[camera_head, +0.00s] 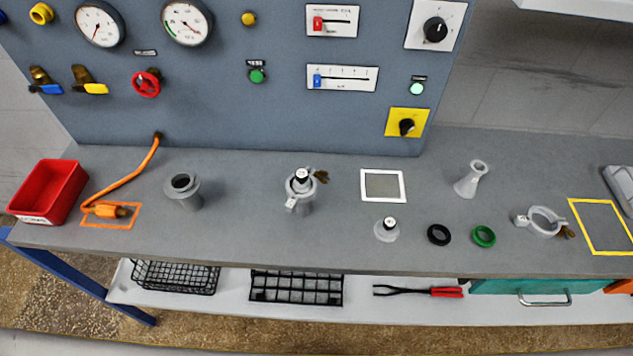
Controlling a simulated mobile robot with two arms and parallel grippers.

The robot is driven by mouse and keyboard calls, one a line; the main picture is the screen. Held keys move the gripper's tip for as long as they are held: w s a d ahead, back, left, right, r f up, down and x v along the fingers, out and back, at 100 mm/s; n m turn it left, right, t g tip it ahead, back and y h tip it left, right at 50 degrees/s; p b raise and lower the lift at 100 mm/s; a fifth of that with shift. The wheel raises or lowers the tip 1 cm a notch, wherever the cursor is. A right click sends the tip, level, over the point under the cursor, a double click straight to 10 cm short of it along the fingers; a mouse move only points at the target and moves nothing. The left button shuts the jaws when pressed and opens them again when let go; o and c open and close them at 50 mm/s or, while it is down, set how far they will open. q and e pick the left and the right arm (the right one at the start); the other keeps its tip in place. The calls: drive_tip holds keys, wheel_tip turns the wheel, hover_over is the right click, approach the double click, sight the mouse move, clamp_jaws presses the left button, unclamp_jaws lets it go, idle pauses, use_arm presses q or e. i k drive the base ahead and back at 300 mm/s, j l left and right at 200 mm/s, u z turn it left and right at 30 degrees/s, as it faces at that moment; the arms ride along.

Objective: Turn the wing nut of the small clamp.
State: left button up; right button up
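Two grey ring clamps with brass wing nuts are on the bench. One clamp (291,203) sits around the top of an upright grey fitting (303,206) left of the bench's middle. Its wing nut (320,176) points to the upper right, and a white-topped piece (302,175) stands in the ring. The other clamp (524,220) lies on the bench at the right, with its wing nut (566,233) at its lower right. The clamp on the fitting looks slightly smaller, but I cannot be sure. Neither of my grippers is in view.
A red bin (60,190), an orange hose (135,172) and a grey flanged cylinder (187,199) are at the left. A small flanged piece (387,232), black ring (438,235), green ring (484,237) and conical fitting (468,184) stand rightward. A control panel (220,100) rises behind.

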sight(322, 176)
drive_tip(key=k+l+u, duration=0.1)
drive_tip(key=l+u, duration=0.15)
drive_tip(key=l, duration=0.2)
drive_tip(key=k+l+u, duration=0.2)
drive_tip(key=l, duration=0.2)
drive_tip(key=k+l+u, duration=0.1)
drive_tip(key=l+u, duration=0.15)
drive_tip(key=l, duration=0.2)
drive_tip(key=k+l+u, duration=0.2)
drive_tip(key=l, duration=0.15)
drive_tip(key=k+l+u, duration=0.25)
drive_tip(key=i+l, duration=0.05)
drive_tip(key=l, duration=0.05)
